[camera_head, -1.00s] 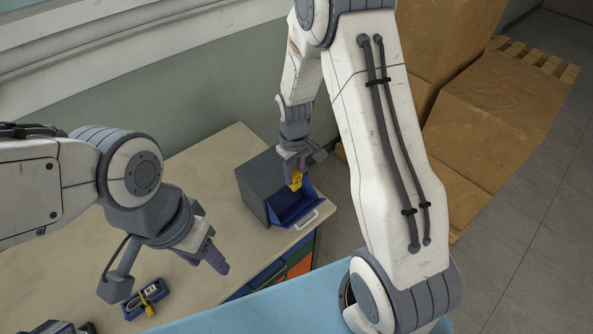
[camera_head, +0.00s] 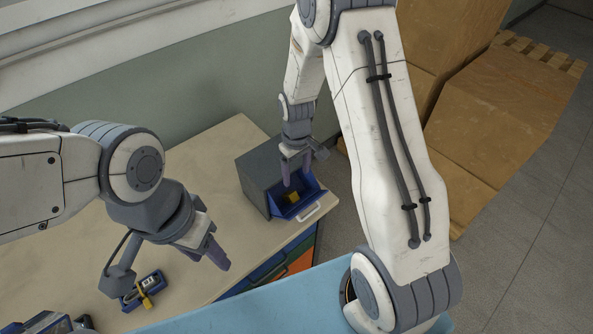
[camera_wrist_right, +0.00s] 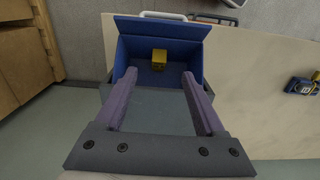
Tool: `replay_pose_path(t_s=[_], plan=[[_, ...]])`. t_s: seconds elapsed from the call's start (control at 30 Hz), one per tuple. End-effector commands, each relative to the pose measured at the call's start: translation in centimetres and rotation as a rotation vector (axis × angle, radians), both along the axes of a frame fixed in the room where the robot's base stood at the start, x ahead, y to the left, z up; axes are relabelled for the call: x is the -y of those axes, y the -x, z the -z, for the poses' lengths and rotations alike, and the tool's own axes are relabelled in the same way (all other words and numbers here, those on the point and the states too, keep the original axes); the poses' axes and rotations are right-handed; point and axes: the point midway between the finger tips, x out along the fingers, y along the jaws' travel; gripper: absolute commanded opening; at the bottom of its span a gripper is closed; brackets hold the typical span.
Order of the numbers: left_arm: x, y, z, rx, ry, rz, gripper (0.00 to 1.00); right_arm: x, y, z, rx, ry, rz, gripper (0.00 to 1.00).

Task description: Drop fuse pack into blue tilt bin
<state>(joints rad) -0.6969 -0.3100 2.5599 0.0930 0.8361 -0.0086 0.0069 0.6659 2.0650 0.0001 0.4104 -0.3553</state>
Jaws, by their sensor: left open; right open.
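The fuse pack, a small yellow block (camera_head: 292,197), lies inside the blue tilt bin (camera_head: 312,196), which is tipped open at the front of a grey housing. In the right wrist view the yellow block (camera_wrist_right: 159,60) rests on the blue floor of the bin (camera_wrist_right: 190,50). My right gripper (camera_head: 295,168) is open and empty, just above the bin opening; its fingers (camera_wrist_right: 160,90) are apart with the block beyond them. My left gripper (camera_head: 218,258) is open and empty above the table, left of the bin.
A blue device with a yellow part (camera_head: 143,291) lies on the beige table (camera_head: 230,160) below my left gripper. Another device (camera_head: 50,325) is at the lower left edge. Cardboard boxes (camera_head: 490,120) stand on a pallet at right. The table between my grippers is clear.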

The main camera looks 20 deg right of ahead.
Motion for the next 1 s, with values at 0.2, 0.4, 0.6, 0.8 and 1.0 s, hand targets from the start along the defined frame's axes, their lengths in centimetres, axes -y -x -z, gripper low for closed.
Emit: replay_pose_path(t_s=[0.2, 0.4, 0.6, 0.8, 1.0], plan=[[0.0, 0.0, 0.5, 0.000, 0.000, 0.000, 0.50, 0.0, -0.1, -1.1, 0.004, 0.001, 0.000, 0.72], [0.0, 0.0, 1.8, 0.000, 0.000, -0.002, 0.50, 0.0, -0.2, -4.6, 0.009, 0.000, 0.000, 0.72], [0.0, 0.0, 2.7, 0.000, 0.000, -0.004, 0.50, 0.0, -0.1, -8.3, 0.005, 0.000, 0.000, 0.72], [0.0, 0.0, 3.0, 0.000, 0.000, -0.005, 0.50, 0.0, 0.0, -10.2, 0.002, 0.000, 0.000, 0.72], [0.0, 0.0, 3.0, 0.000, 0.000, -0.005, 0.50, 0.0, 0.0, -10.5, -0.001, 0.000, 0.000, 0.72]])
